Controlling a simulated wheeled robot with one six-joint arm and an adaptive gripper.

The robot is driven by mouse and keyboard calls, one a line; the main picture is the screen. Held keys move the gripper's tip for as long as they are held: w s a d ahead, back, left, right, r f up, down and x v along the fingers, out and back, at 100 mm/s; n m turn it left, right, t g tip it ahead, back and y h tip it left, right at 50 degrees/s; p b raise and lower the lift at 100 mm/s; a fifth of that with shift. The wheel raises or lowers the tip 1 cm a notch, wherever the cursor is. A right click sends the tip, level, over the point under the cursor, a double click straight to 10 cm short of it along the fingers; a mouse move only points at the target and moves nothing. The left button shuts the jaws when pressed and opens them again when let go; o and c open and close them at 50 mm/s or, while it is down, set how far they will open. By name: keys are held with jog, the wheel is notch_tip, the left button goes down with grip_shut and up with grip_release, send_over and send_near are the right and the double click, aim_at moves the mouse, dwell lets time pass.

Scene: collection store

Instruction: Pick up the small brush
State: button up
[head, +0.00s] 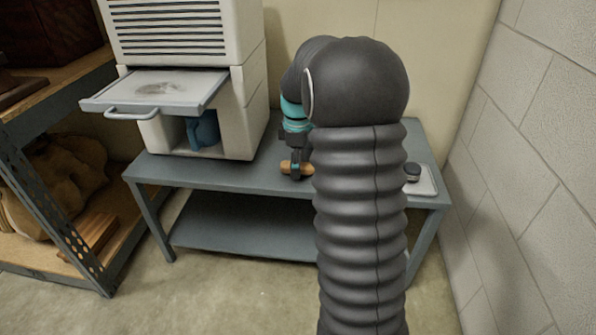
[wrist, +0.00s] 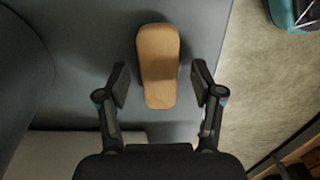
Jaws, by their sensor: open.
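The small brush (wrist: 157,60) shows in the wrist view as a tan wooden, rounded block, narrower in its middle. It lies on the grey metal bench (wrist: 100,30); no bristles can be seen. My gripper (wrist: 160,83) is open, with one finger on each side of the brush's nearer part and a visible gap on both sides. In the head view the brush (head: 305,169) is on the bench top (head: 235,177), partly covered by my gripper (head: 296,165), which is just over it.
A white cabinet (head: 245,110) with a pulled-out tray (head: 150,90) stands on the bench to the left. A blue object (head: 204,130) sits in its opening. A small pale tray (head: 425,183) with a dark round item (head: 412,172) lies right. A block wall (head: 545,150) bounds the right.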

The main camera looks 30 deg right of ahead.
jog(key=shift+f, duration=0.55)
jog(key=c, duration=1.3)
jog(key=shift+o, duration=0.2)
jog(key=shift+r, duration=0.2)
jog(key=shift+r, duration=0.65)
notch_tip(320, 180, up, 3)
jog(key=shift+f+p, duration=0.15)
jog(key=shift+p, duration=0.45)
jog(key=s+d+r+p, duration=0.1)
jog(key=s+d+r, duration=0.5)
jog(key=s, duration=0.3)
jog(key=shift+s+d+r, duration=0.3)
jog(key=shift+d+r, duration=0.05)
jog(key=shift+d, duration=0.05)
